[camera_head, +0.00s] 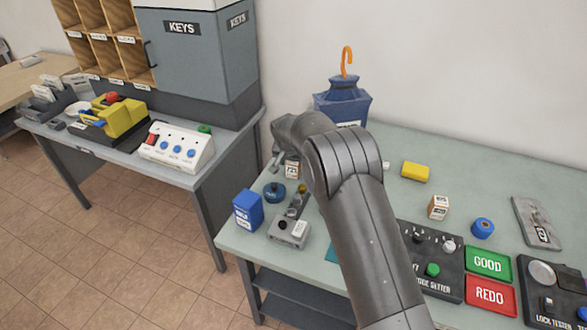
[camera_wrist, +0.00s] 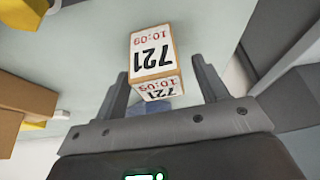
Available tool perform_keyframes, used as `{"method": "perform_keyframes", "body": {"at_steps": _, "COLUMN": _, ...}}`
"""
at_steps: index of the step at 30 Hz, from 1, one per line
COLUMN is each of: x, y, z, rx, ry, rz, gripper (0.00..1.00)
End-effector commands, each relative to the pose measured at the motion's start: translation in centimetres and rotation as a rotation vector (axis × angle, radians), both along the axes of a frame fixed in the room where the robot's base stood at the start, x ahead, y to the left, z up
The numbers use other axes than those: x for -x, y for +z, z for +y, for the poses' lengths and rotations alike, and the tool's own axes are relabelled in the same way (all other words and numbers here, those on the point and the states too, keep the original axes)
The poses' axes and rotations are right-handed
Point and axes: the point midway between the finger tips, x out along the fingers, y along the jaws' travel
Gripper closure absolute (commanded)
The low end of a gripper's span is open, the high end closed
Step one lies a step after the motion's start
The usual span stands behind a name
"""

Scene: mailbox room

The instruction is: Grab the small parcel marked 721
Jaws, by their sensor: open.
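The small parcel marked 721 (camera_wrist: 152,52) is a box with white labels on its faces, reading 721 and 10:09 upside down in the wrist view. In the head view the parcel (camera_head: 292,171) stands on the green-grey table, partly hidden by my arm. My gripper (camera_wrist: 161,72) is open, with one finger on each side of the parcel in the wrist view. Gaps show between the fingers and the parcel. I cannot tell how far the fingertips reach along it. In the head view my gripper (camera_head: 276,160) is close beside the parcel, mostly hidden behind my wrist.
A blue round item (camera_head: 274,191), a blue box (camera_head: 248,210) and a grey device (camera_head: 289,232) stand near the parcel. A blue container with an orange hook (camera_head: 342,100) is behind. Another small parcel (camera_head: 438,207) and a yellow block (camera_head: 415,172) are to the right.

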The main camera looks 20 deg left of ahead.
Motion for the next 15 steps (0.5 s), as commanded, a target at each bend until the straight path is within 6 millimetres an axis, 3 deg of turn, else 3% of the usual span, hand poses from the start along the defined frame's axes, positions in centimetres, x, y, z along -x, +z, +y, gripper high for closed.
{"method": "perform_keyframes", "body": {"at_steps": 11, "x": -0.42, "y": -0.96, "z": 0.04, "rx": -0.001, "ry": 0.000, "rz": -0.001, "gripper": 0.34}}
{"method": "perform_keyframes", "body": {"at_steps": 15, "x": -0.41, "y": -0.96, "z": 0.04, "rx": -0.001, "ry": 0.000, "rz": -0.001, "gripper": 0.46}}
